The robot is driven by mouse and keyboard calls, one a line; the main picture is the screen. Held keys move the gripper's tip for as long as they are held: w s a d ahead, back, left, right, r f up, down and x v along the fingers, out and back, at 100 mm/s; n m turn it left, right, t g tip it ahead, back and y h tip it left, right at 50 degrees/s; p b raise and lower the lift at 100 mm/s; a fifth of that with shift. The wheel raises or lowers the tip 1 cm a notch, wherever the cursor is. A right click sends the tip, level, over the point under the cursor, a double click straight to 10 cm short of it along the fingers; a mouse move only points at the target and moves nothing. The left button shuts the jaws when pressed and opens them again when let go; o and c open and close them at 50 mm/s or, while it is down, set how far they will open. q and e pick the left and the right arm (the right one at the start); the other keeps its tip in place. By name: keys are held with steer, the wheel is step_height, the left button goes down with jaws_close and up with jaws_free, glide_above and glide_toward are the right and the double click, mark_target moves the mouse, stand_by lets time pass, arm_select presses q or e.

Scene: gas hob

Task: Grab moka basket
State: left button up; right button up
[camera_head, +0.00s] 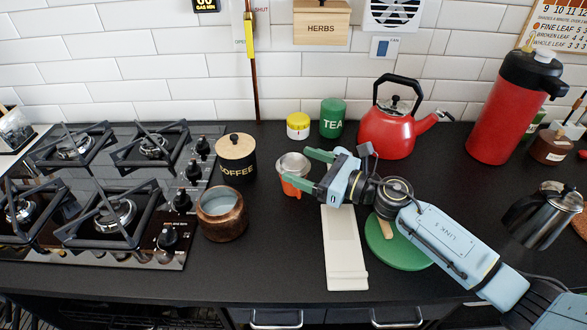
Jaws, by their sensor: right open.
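A small orange container (294,188) with a round silvery metal top (293,163) stands on the dark counter near the middle. The metal top may be the moka basket, but it is too small to tell. My right gripper (297,167) comes in from the right. Its two green fingers are open and reach to the container's right side and top, one toward the back and one toward the front. I cannot tell whether they touch it. A silver pot with a black handle (545,215) stands at the far right. My left gripper is not in view.
A coffee jar (237,157) and a brown pot (222,215) stand left of the container, beside the gas hob (150,245). A yellow-lidded jar (298,126), green tea tin (332,118) and red kettle (387,133) stand behind. A cream board (343,262) and green disc (400,255) lie in front.

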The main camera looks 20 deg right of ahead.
mark_target(293, 161)
steer(key=x, duration=0.2)
steer(key=shift+w+a+f, duration=0.1)
steer(key=shift+w+a, duration=0.1)
steer(key=shift+w, duration=0.15)
steer(key=shift+w+a, duration=0.2)
steer(key=shift+a, duration=0.05)
steer(key=shift+c, duration=0.3)
steer(key=c, duration=0.6)
